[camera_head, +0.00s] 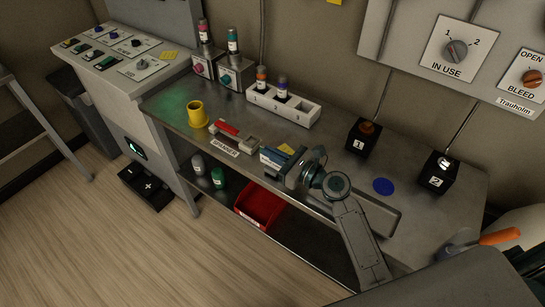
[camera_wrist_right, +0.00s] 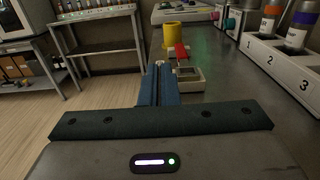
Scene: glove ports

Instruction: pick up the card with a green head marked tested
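I cannot make out a card with a green head marked tested in either view. My right gripper (camera_head: 272,158) is above the front edge of the metal bench (camera_head: 410,200), just right of the spanner holder. In the right wrist view its blue fingers (camera_wrist_right: 157,84) lie close together, and I see nothing held between them. A yellow slip (camera_head: 286,149) lies on the bench just behind the fingers, partly hidden. My left gripper is not in view.
A spanner holder with a red-handled tool (camera_head: 228,129) and a yellow cup (camera_head: 197,114) stand to the left. Behind is a white numbered vial rack (camera_head: 283,106). Black boxes 1 (camera_head: 361,139) and 2 (camera_head: 438,174) stand right. A red bin (camera_head: 259,204) sits on the lower shelf.

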